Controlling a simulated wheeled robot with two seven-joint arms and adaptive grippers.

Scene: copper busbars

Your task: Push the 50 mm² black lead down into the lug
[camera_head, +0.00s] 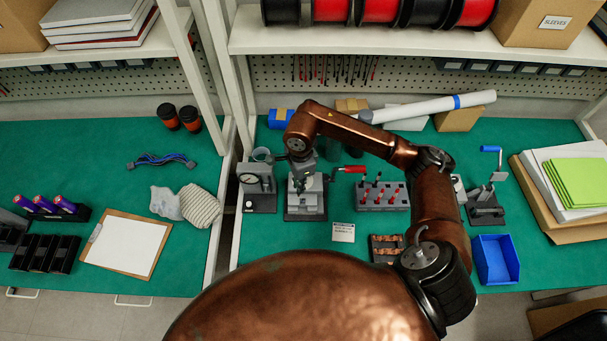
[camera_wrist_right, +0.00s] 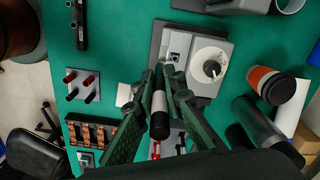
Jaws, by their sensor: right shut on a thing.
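My right gripper (camera_head: 301,180) reaches in from the right, over the bench fixtures at the middle left of the right-hand bench. In the right wrist view it (camera_wrist_right: 160,78) is shut on a black lead (camera_wrist_right: 158,118), a short dark cylinder whose near end points toward the camera. The lead's far end is hidden between the fingers, and I cannot make out the lug or whether the lead touches it. In the head view the gripper is above a grey fixture (camera_head: 305,206), and the lead is too small to tell. My left gripper is not in view.
A grey unit with a dial (camera_head: 258,187) stands left of the fixture. A red handle (camera_head: 352,169) and a rack of red-topped pieces (camera_head: 382,202) are to the right. A tray of copper parts (camera_head: 386,256) and a blue bin (camera_head: 496,260) sit nearer. Green mat around the small card (camera_head: 343,233) is clear.

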